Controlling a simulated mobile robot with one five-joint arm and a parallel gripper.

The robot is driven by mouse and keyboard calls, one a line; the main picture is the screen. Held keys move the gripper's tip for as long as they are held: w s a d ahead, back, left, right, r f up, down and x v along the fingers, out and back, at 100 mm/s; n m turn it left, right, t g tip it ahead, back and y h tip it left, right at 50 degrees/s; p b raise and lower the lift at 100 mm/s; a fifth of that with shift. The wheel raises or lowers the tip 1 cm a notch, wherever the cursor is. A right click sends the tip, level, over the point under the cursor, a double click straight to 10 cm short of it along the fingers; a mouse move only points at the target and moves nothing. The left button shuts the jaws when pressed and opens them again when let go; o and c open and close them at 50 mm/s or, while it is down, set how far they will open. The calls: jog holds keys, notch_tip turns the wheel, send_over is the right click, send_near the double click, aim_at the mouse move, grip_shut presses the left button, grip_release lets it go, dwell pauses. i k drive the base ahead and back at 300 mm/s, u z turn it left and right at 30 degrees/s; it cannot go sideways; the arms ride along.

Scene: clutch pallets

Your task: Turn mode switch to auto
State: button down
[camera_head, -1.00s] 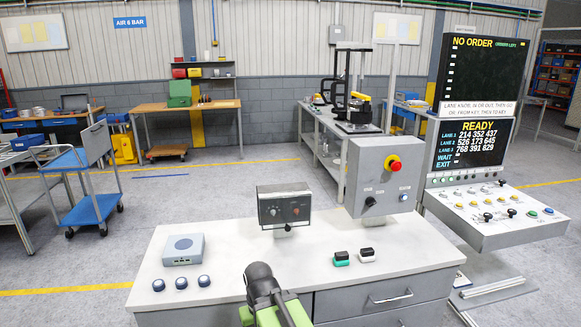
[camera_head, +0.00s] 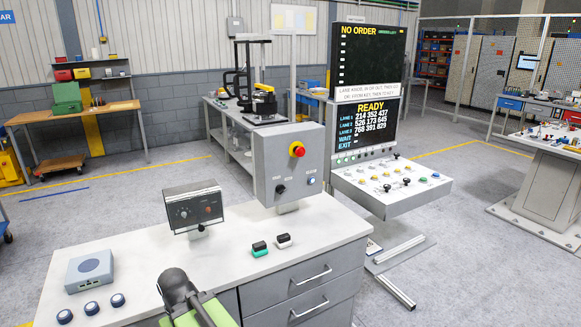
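A grey control box (camera_head: 287,165) stands upright on the white-topped bench. Its front has a red emergency stop button on a yellow ring, a black rotary switch (camera_head: 281,188) at lower left and a small blue-white button (camera_head: 311,181) at lower right. Small labels sit above the switch and button, too small to read. I cannot tell which way the black switch points. A dark grey and green part of my own arm shows at the bottom, in front of the bench and well apart from the box. No gripper fingers can be made out.
On the bench (camera_head: 215,258) are a dark-faced box with knobs (camera_head: 195,209), green and black rocker switches (camera_head: 260,249), a blue-grey box (camera_head: 90,270) and several round dark-blue buttons. A display console (camera_head: 390,187) stands behind at right. Metal bars lie on the floor to the right of the bench.

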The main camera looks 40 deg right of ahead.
aim_at(280, 189)
jog(key=z, duration=0.1)
jog(key=k, duration=0.1)
jog(key=u, duration=2.95)
jog(key=k, duration=0.4)
jog(key=z, duration=1.95)
